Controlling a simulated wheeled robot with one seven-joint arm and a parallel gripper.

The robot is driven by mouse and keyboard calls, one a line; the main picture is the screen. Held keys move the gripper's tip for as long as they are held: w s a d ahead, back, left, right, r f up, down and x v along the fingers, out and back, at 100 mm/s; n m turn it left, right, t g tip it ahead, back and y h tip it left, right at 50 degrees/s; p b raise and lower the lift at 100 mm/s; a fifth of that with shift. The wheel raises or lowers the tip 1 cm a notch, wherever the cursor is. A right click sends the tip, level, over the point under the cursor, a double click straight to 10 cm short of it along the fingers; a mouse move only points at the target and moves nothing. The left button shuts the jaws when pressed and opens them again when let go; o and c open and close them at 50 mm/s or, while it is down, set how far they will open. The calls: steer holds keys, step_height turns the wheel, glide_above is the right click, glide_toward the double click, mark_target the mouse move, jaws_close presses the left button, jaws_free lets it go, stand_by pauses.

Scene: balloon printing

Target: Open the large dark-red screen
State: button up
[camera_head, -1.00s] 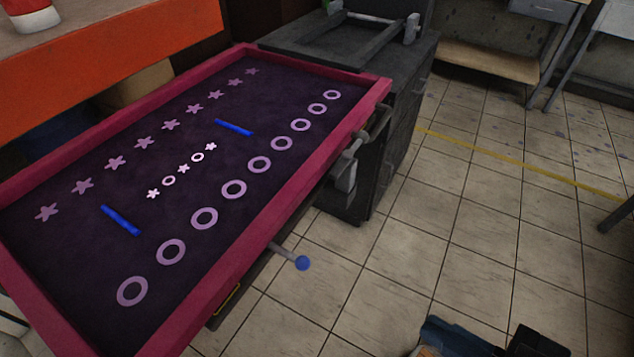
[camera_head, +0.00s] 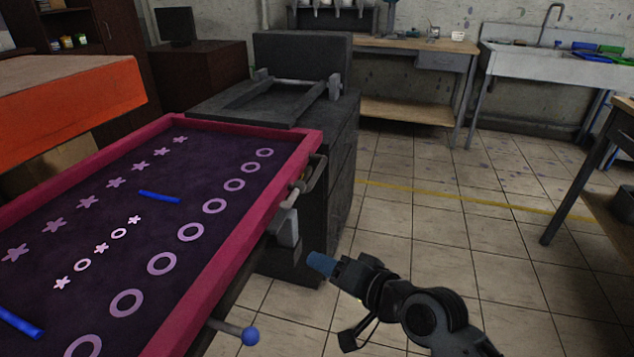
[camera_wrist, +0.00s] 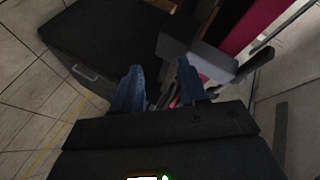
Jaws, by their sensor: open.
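The large dark-red screen (camera_head: 238,242) lies flat at the left of the head view, a red frame around a dark purple panel with stars, rings and blue bars. Part of its red frame also shows at the upper right of the wrist view (camera_wrist: 243,25). A grey bracket (camera_head: 287,226) is fixed beside the frame's right side, close to my gripper.
A blue-knobbed lever (camera_head: 250,336) sticks out below the frame. A dark cabinet (camera_head: 340,150) with a grey hinged frame stands behind the screen. An orange-sided table (camera_head: 70,110) is at the left. The tiled floor at right is clear up to a table (camera_head: 600,170).

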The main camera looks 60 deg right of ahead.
steer(key=w+d+r+m+t+b, duration=0.1)
steer(key=w+d+r+m+b, duration=0.2)
steer(key=d, duration=0.6)
steer(key=m+t+y, duration=0.1)
glide_toward(318, 170)
steer(key=w+f, duration=0.2)
steer(key=shift+d+r+b+x, duration=0.1)
steer(key=shift+r+b+x, duration=0.05)
steer(key=shift+x, duration=1.2)
steer(key=shift+d+r+b+x, duration=0.1)
steer(key=shift+r+b+x, duration=0.05)
steer(key=shift+x, duration=1.2)
steer(key=shift+r+b+x, duration=0.1)
steer(key=shift+b+x, duration=0.05)
steer(key=shift+x, duration=1.2)
steer(key=shift+c, duration=0.2)
jaws_close()
